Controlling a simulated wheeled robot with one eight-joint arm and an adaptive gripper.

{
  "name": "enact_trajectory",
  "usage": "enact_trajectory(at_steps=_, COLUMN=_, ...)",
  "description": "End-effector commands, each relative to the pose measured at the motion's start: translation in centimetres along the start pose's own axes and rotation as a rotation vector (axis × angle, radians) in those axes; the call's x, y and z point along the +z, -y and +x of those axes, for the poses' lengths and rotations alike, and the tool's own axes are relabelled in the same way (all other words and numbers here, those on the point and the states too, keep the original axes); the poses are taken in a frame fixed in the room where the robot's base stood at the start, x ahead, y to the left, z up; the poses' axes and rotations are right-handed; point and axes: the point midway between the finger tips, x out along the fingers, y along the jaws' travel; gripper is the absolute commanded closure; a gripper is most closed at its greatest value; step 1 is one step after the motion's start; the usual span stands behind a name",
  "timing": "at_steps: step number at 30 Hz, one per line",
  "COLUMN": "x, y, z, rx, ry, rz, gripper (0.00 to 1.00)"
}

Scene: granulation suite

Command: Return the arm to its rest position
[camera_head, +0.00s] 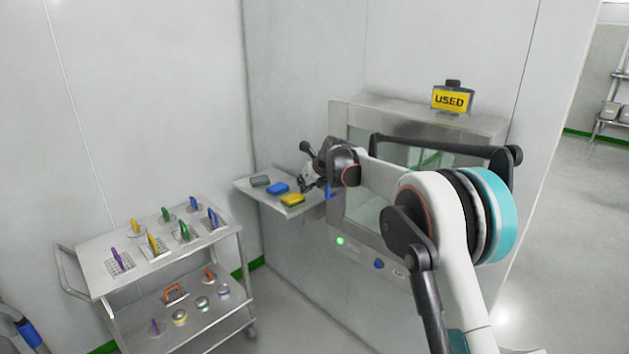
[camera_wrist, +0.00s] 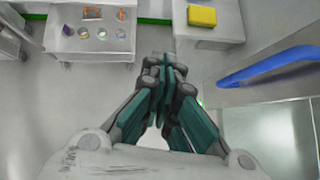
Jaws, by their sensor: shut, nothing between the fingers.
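My arm reaches forward and to the left in the head view, across the front of the metal pass-through cabinet (camera_head: 400,118). My gripper (camera_head: 306,184) is at the cabinet's left side, close to a small wall shelf (camera_head: 245,186). In the wrist view my gripper (camera_wrist: 166,72) has its dark green fingers together with nothing between them. A yellow block (camera_wrist: 202,16) lies on the shelf beyond the fingertips in that view. A blue handle (camera_wrist: 265,68) is at the right of the wrist view, apart from the fingers.
The shelf holds a grey block (camera_head: 260,181), a blue block (camera_head: 278,188) and a yellow block (camera_head: 293,200). A two-tier trolley (camera_head: 92,275) with several coloured-handled tools stands at left. A yellow "USED" sign (camera_head: 452,99) is atop the cabinet. Open floor (camera_head: 560,240) lies at right.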

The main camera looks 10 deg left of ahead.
Motion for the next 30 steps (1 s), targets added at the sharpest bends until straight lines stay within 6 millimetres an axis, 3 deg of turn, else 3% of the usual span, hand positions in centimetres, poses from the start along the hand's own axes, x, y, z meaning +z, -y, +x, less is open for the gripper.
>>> enact_trajectory(at_steps=5, x=-0.6, y=0.9, z=-3.8, rx=-0.023, ry=-0.013, rz=-0.133, gripper=1.0)
enact_trajectory(at_steps=14, x=-4.2, y=1.9, z=-14.8, rx=-0.072, ry=-0.075, rz=-0.571, gripper=1.0)
enact_trajectory(at_steps=23, x=-10.7, y=1.3, z=-25.0, rx=-0.094, ry=-0.165, rz=-1.01, gripper=1.0)
enact_trajectory(at_steps=30, x=-17.6, y=-0.3, z=-31.9, rx=-0.085, ry=-0.249, rz=-1.358, gripper=1.0)
